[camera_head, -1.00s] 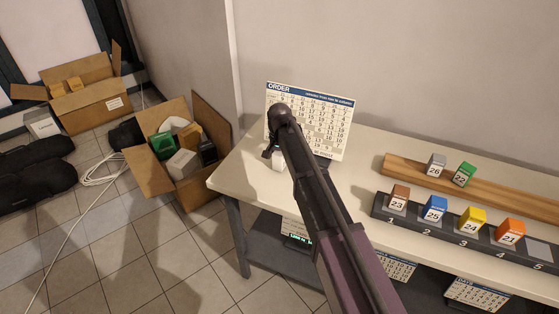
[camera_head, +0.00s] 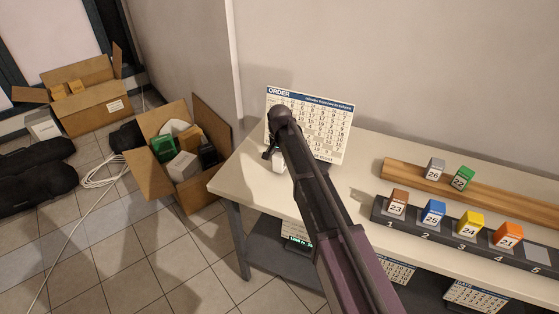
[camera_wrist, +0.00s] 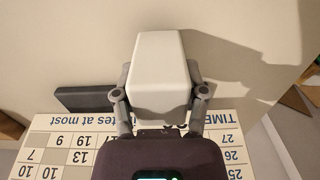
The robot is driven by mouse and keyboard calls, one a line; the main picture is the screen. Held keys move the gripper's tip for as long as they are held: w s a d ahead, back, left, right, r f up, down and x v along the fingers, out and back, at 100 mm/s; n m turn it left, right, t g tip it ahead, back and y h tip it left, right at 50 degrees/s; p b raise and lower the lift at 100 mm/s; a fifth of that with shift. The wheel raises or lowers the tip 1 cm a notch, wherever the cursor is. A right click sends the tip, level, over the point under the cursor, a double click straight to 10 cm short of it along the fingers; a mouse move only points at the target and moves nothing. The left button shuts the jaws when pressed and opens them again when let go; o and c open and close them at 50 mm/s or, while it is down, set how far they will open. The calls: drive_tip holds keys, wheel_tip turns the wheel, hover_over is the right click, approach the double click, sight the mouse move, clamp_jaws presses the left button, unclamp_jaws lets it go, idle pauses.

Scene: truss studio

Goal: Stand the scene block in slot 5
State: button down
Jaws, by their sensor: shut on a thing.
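My gripper (camera_wrist: 158,92) is shut on a plain white block (camera_wrist: 158,60), held between its two fingers in the wrist view. In the head view the block (camera_head: 262,164) shows only in part beside my gripper, at the left end of the table. The dark slot rack (camera_head: 408,226) stands at the right. Slot 1 holds a brown block marked 23 (camera_head: 397,203), slot 2 a blue 25 (camera_head: 433,212), slot 3 a yellow 24 (camera_head: 470,223) and slot 4 an orange 21 (camera_head: 508,236). Slot 5 (camera_head: 538,255) is empty, with a light square.
A grey block marked 26 (camera_head: 435,169) and a green 22 (camera_head: 462,179) sit on a wooden rail (camera_head: 400,172) behind the rack. An order calendar board (camera_head: 325,125) stands behind my gripper. Cardboard boxes (camera_head: 150,180) stand on the floor at left.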

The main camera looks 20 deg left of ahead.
drive_tip(key=shift+r+p, duration=0.65)
drive_tip(key=shift+r, duration=0.3)
drive_tip(key=s+d, duration=0.3)
drive_tip(key=s, duration=0.1)
drive_tip(key=s+d+r+p, duration=0.1)
drive_tip(key=s+d, duration=0.2)
drive_tip(key=s, duration=0.1)
drive_tip(key=s+d+r+p, duration=0.1)
drive_tip(key=s+d, duration=0.2)
drive_tip(key=s, duration=0.2)
drive_tip(key=shift+d, duration=0.2)
wheel_tip(320, 180, up, 13)
drive_tip(key=p, duration=1.3)
drive_tip(key=shift+f, duration=0.1)
drive_tip(key=shift+w+d, duration=0.1)
